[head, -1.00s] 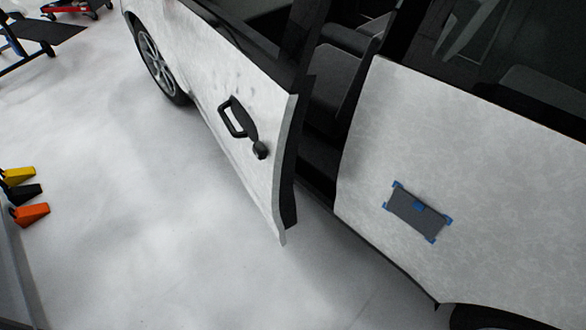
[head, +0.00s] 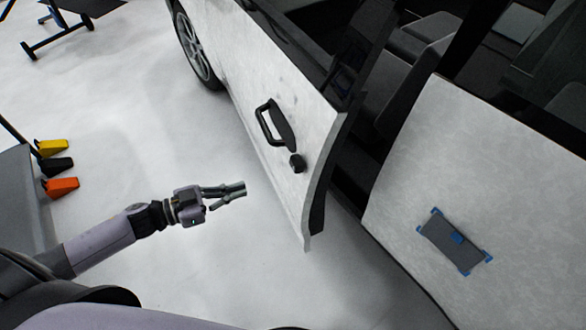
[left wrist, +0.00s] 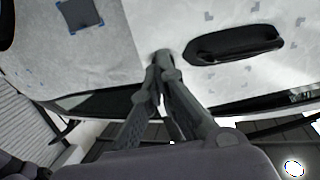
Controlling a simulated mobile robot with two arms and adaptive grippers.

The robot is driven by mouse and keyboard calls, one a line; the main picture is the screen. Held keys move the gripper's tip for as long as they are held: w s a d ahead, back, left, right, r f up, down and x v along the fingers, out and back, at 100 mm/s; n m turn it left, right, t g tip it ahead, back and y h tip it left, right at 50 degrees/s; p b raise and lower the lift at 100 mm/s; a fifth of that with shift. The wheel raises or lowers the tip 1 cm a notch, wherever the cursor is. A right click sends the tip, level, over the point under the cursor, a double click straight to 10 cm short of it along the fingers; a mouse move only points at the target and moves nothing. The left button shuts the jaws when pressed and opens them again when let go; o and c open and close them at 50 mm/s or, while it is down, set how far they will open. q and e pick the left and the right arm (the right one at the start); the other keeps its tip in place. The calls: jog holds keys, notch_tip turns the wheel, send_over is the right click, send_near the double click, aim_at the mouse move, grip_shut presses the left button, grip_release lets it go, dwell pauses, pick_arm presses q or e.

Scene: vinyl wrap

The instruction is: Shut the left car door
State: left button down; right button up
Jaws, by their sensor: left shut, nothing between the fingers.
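The left car door (head: 285,110) is white and stands ajar, its rear edge swung out from the car body with a dark gap behind it. It has a black handle (head: 272,125) and a round black knob (head: 297,162) near that edge. My left gripper (head: 240,190) is shut and empty, to the left of the door's lower rear part in the head view and apart from it. In the left wrist view, the shut fingers (left wrist: 160,62) point towards the white panels, with the black handle (left wrist: 235,43) to their right. My right gripper is not in view.
A rear white panel (head: 440,170) carries a dark pad with blue tape (head: 455,241). Yellow, black and orange wedges (head: 62,187) lie on the floor at left. A dark bench (head: 85,8) stands at the back left. The pale floor (head: 150,120) beside the door is clear.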

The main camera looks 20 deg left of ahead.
pick_arm(q)
jog(key=p+x, duration=0.2)
jog(key=x, duration=1.2)
jog(key=shift+r, duration=0.15)
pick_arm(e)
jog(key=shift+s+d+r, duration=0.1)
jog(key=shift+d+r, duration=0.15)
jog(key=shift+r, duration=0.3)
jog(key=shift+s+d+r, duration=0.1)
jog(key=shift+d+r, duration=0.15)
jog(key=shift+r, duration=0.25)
pick_arm(q)
jog(key=shift+s, duration=0.1)
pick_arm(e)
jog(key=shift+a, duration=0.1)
